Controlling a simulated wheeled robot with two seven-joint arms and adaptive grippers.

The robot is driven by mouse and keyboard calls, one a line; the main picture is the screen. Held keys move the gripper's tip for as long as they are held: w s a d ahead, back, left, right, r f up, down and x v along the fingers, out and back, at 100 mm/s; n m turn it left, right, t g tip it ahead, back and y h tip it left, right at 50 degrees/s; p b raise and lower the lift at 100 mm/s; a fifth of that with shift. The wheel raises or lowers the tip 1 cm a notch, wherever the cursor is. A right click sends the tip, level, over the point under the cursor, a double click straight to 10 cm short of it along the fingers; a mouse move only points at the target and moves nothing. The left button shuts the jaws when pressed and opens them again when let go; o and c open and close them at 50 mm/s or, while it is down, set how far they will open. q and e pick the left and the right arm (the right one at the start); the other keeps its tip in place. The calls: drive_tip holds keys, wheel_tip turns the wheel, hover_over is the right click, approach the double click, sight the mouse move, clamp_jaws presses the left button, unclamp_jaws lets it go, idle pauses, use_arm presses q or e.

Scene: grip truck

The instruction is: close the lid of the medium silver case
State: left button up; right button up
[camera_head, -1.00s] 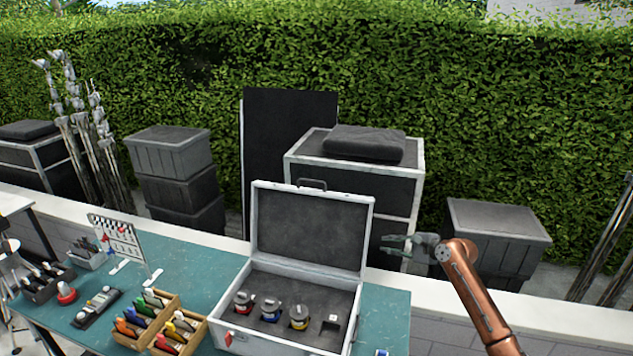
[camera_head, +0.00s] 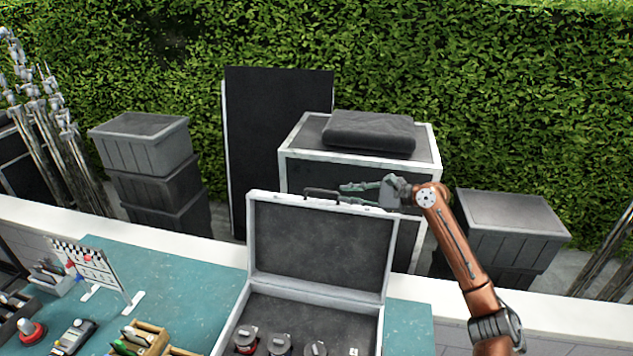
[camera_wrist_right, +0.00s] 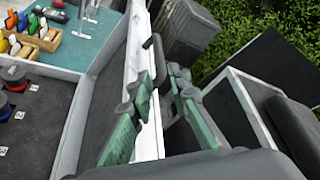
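The medium silver case (camera_head: 230,318) stands on the teal table with its lid (camera_head: 320,245) raised upright. A dark handle (camera_head: 321,193) is on the lid's top edge, and it also shows in the right wrist view (camera_wrist_right: 154,58). My right gripper (camera_head: 343,193) is at the lid's top edge, just right of the handle. In the right wrist view its green fingers (camera_wrist_right: 160,85) are apart, with the lid's pale edge running between them. I cannot tell whether they touch it. My left gripper is in neither view.
Round canisters (camera_head: 280,345) sit in the case's foam. Wooden boxes (camera_head: 150,338) and a checkered board (camera_head: 88,265) are to the left on the table. Behind the lid stand a white-edged cabinet (camera_head: 428,150), a black panel (camera_head: 275,130) and stacked grey bins (camera_head: 150,150).

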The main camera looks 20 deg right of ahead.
sight(331, 193)
drive_tip(key=shift+w, duration=0.55)
drive_tip(key=shift+w+a, duration=0.2)
drive_tip(key=shift+w, duration=0.1)
drive_tip(key=shift+a+r+p, duration=0.15)
drive_tip(key=shift+a+p, duration=0.65)
drive_tip(key=shift+a, duration=0.35)
drive_tip(key=x, duration=0.3)
drive_tip(key=shift+w+d, duration=0.15)
drive_tip(key=shift+d, duration=0.05)
drive_tip(key=shift+w+a+f+p, duration=0.25)
drive_tip(key=shift+w+f+p, duration=0.1)
drive_tip(key=shift+w+f, duration=0.55)
drive_tip(key=shift+s+r, duration=0.5)
drive_tip(key=shift+s, duration=0.1)
drive_tip(key=shift+w+f, duration=0.2)
drive_tip(key=shift+w, duration=0.15)
drive_tip(key=c, duration=0.3)
clamp_jaws()
drive_tip(key=shift+s+r, duration=0.1)
drive_tip(key=shift+s, duration=0.05)
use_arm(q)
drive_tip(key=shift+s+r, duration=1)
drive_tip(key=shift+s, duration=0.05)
